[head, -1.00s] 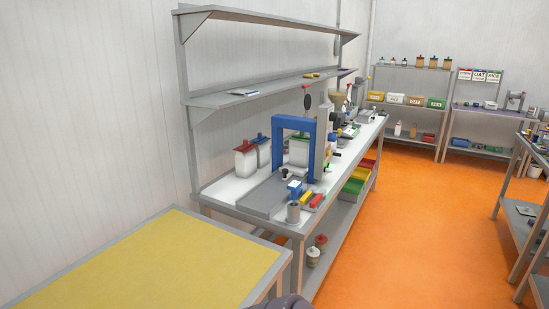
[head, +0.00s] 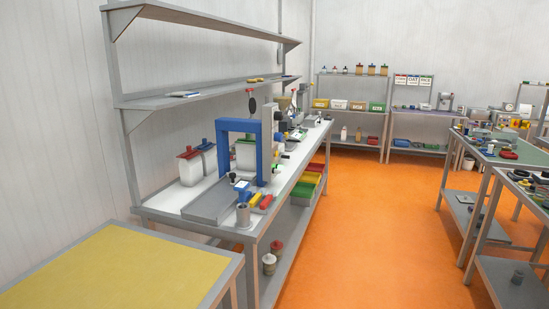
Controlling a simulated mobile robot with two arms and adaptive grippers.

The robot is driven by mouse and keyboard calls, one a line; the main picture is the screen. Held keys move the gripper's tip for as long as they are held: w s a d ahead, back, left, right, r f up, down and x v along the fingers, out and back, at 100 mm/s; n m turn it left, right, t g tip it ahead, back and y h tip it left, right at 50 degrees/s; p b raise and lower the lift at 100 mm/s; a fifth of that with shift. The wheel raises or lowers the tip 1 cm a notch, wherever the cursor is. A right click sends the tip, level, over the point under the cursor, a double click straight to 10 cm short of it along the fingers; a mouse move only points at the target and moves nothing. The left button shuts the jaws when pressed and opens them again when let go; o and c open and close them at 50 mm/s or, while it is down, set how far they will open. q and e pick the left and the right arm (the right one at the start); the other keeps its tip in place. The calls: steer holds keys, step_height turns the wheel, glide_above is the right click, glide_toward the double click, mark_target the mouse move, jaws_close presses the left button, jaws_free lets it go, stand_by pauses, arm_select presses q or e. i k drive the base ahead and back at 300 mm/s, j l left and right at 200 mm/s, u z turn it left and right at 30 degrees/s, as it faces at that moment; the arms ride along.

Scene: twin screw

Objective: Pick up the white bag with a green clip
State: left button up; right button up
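All are far off and small in the head view. Neither of my grippers is in view.
A yellow-topped table (head: 90,275) is close at lower left. A long workbench (head: 268,222) with a blue frame (head: 221,145) and white containers runs along the left wall. More tables (head: 500,157) stand right. The orange floor (head: 370,215) between is clear.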

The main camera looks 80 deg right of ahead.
mark_target(246, 153)
steer(key=l+z, duration=0.4)
steer(key=l, duration=0.2)
steer(key=l+z, duration=0.4)
steer(key=l, duration=0.25)
